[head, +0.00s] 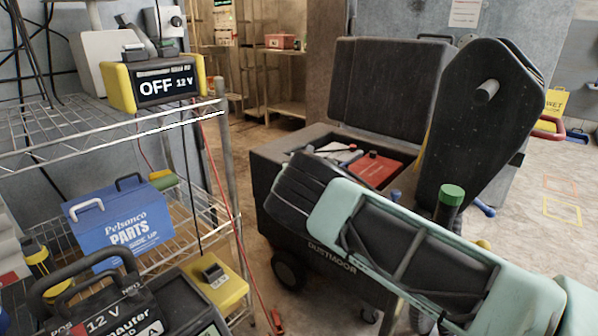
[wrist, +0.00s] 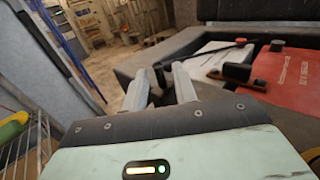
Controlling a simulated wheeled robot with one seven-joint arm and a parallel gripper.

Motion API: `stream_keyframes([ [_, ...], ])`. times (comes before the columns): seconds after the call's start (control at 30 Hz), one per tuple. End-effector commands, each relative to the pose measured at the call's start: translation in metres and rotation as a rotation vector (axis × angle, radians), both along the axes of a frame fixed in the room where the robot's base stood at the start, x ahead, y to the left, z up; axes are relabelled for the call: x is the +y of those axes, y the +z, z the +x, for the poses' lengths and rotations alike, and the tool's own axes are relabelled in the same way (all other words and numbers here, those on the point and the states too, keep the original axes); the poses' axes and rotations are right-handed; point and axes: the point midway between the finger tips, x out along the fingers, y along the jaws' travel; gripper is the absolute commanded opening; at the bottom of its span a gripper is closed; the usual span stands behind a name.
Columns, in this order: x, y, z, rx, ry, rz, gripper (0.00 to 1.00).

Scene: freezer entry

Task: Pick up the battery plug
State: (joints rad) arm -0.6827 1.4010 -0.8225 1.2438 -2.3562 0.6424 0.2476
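I cannot tell for sure which thing is the battery plug. A small dark piece (wrist: 159,76) shows between and beyond my gripper's fingers in the wrist view, near the cart's rim. A black block-shaped connector (wrist: 237,73) sits by the red battery (wrist: 285,78) inside the open cart; the battery also shows in the head view (head: 375,168). My gripper (wrist: 158,82) is open, its two pale fingers apart, with nothing visibly held. It is over the left side of the cart. In the head view my own arm hides the gripper.
The dark cart (head: 285,155) has its lid (head: 385,90) raised. A red cable hangs beside the shelf. Floor behind is partly clear.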

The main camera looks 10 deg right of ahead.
Motion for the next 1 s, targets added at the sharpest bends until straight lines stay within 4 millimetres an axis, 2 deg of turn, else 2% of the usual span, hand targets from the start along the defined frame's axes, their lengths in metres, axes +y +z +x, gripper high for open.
stream_keyframes([
  [0.2, -0.003, -0.001, 0.019, -0.001, 0.000, 0.000, 0.28],
  [0.47, -0.003, 0.000, 0.021, 0.000, 0.000, 0.000, 0.28],
  [0.57, -0.003, 0.000, 0.020, 0.000, 0.000, 0.000, 0.00],
  [0.87, -0.003, 0.000, 0.020, -0.001, 0.000, 0.001, 0.00],
  [1.0, -0.003, 0.010, 0.020, -0.002, -0.001, 0.001, 0.00],
])
